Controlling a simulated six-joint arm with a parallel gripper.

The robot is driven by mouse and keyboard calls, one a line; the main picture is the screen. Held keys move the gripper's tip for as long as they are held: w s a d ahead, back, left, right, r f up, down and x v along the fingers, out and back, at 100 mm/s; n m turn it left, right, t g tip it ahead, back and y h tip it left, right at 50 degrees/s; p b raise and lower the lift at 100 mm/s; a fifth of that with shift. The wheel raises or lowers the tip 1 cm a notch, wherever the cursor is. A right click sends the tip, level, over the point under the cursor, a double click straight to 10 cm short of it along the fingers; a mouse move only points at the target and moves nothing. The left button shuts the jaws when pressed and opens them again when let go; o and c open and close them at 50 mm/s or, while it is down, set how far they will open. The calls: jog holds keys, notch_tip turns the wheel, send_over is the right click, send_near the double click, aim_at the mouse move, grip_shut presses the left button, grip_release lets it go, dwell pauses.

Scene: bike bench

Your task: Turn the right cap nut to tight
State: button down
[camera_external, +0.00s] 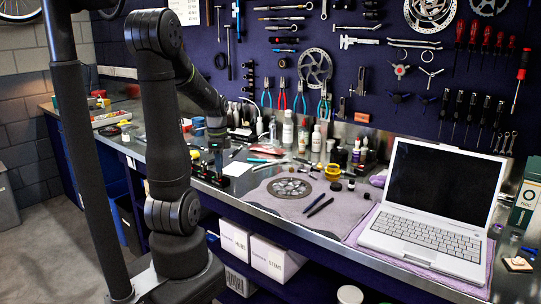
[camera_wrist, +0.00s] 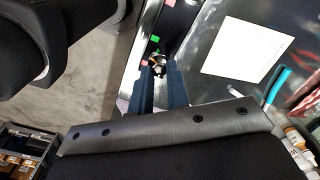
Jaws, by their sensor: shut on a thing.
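My gripper (camera_wrist: 158,68) points down at the bench's front edge and is shut on a small shiny metal cap nut (camera_wrist: 158,58). The nut shows between the fingertips in the wrist view. A green mark (camera_wrist: 154,39) and a pink mark (camera_wrist: 144,62) lie beside it on a dark base. In the external view my gripper (camera_external: 217,165) is over a black base with red marks (camera_external: 211,178). There the nut is too small or hidden to make out. I cannot tell how far the nut is turned.
A white sheet (camera_wrist: 250,45) lies on the metal bench right of the base in the wrist view. In the external view, a grey mat with a brake disc (camera_external: 289,188) and a laptop (camera_external: 436,205) are to the right. Several bottles (camera_external: 316,138) stand behind.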

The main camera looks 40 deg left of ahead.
jog(key=c, duration=1.4)
grip_release()
notch_tip(320, 180, up, 17)
jog(key=shift+r, duration=0.2)
notch_tip(320, 180, down, 18)
jog(key=shift+r, duration=0.25)
